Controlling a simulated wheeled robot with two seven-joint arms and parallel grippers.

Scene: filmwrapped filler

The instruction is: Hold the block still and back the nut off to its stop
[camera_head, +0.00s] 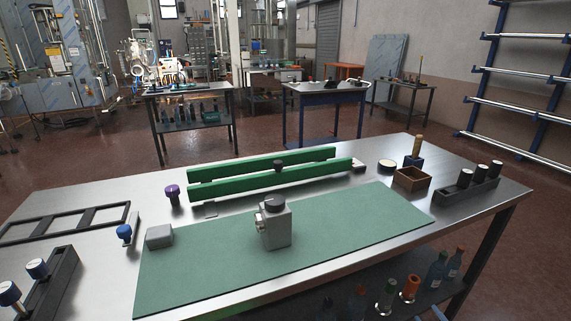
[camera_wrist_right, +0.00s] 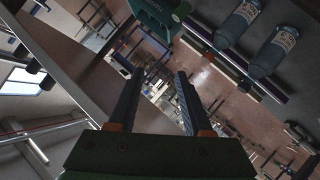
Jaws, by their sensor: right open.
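A grey block (camera_head: 277,226) stands upright on the green mat (camera_head: 345,222) near the middle of the workbench in the head view. A dark round nut (camera_head: 275,203) sits on its top, and a small pale round fitting shows on its left side. The nut's threads are too small to make out. In the right wrist view my right gripper (camera_wrist_right: 156,95) has its two dark fingers apart with nothing between them. It is away from the block, which that view does not show. My left gripper is not in view.
Green rails (camera_head: 270,180) lie behind the mat. A smaller grey block (camera_head: 159,236) is on the mat's left end. A brown box (camera_head: 411,179) and a black rack (camera_head: 466,191) stand at right. Bottles (camera_head: 437,270) are below the bench's front edge. The mat around the block is clear.

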